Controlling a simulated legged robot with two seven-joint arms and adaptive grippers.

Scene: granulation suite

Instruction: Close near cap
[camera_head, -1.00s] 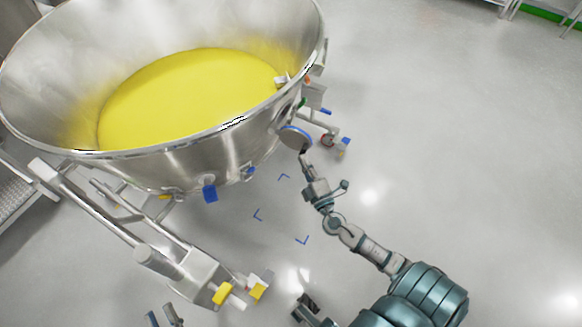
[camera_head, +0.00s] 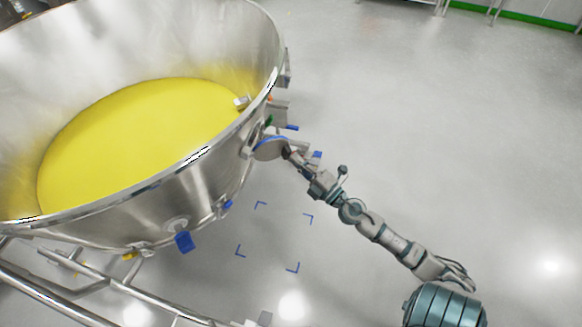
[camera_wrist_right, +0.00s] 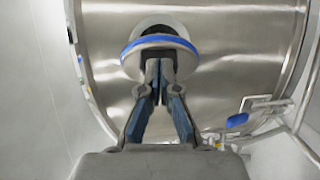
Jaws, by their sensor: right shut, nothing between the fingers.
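The near cap (camera_head: 270,149) is a round grey disc with a blue rim on the outer side of the steel bowl (camera_head: 200,185). In the right wrist view the cap (camera_wrist_right: 160,43) overlaps a round port (camera_wrist_right: 160,28) in the bowl wall. The cap looks tilted to that port; I cannot tell whether its edge touches it. My right gripper (camera_head: 288,153) is shut and empty, its fingertips at the cap's outer side. In the wrist view the fingertips (camera_wrist_right: 159,66) overlap the cap's lower edge; contact is unclear. My left gripper is out of view.
The bowl holds yellow powder (camera_head: 140,130). A blue-handled fitting (camera_head: 184,241) sticks out low on its side. Steel frame tubes (camera_head: 60,305) run at lower left. The floor (camera_head: 430,130) to the right is clear, with blue corner marks below the bowl.

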